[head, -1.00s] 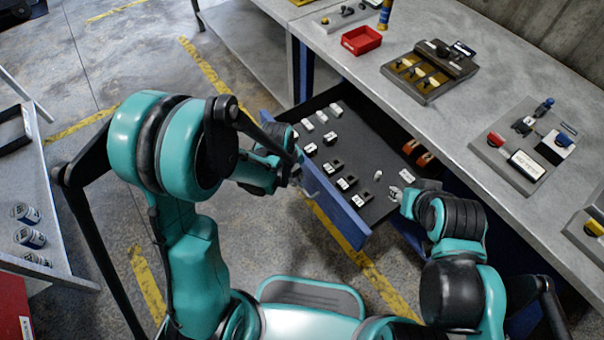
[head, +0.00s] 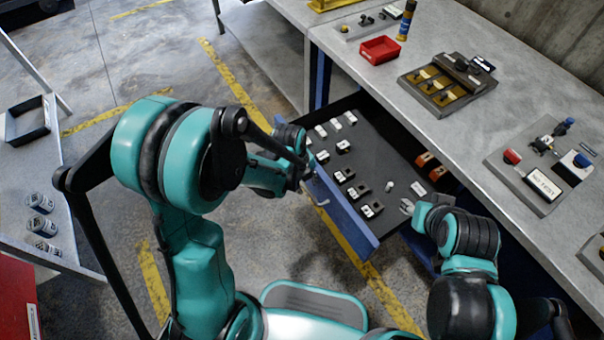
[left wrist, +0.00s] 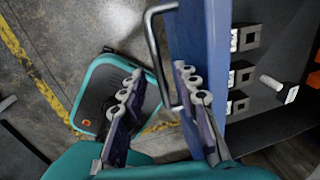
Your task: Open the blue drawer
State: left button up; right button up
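The blue drawer (head: 347,215) under the workbench is pulled well out, with its dark inside in plain view. Its metal bar handle (left wrist: 157,55) stands off the blue front, seen in the left wrist view. My left gripper (head: 305,172) is at the outer side of the drawer front, near the handle. In the left wrist view its fingers (left wrist: 160,88) are spread, with the handle showing between them and not clamped. My right gripper (head: 408,208) is by the drawer's near right corner, its pale fingertips over the drawer; they look apart, with nothing visible between them.
Several small labelled blocks (head: 344,146) and orange parts (head: 424,159) lie in the drawer. The workbench (head: 405,50) carries a red tray (head: 380,50) and device panels. A side table (head: 35,190) stands left. The floor between is clear.

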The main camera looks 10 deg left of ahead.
pick_arm(q)
notch_tip(320, 180, up, 10)
jog(key=s+a, duration=0.1)
jog(key=shift+s+a+r, duration=0.2)
jog(key=shift+s+r, duration=0.05)
jog(key=shift+s, duration=0.05)
dwell(0.4)
jog(key=s+a+r+n+t, duration=0.2)
jog(key=s+a+r+n, duration=0.1)
jog(key=n, duration=1)
jog(key=s+a+r+n+t+y, duration=0.1)
jog(key=s+a+r+n+t, duration=0.2)
jog(key=n, duration=1)
jog(key=s+r, duration=0.1)
jog(key=s, duration=0.1)
jog(key=shift+s+n+t+y, duration=0.3)
jog(key=shift+s+n, duration=0.1)
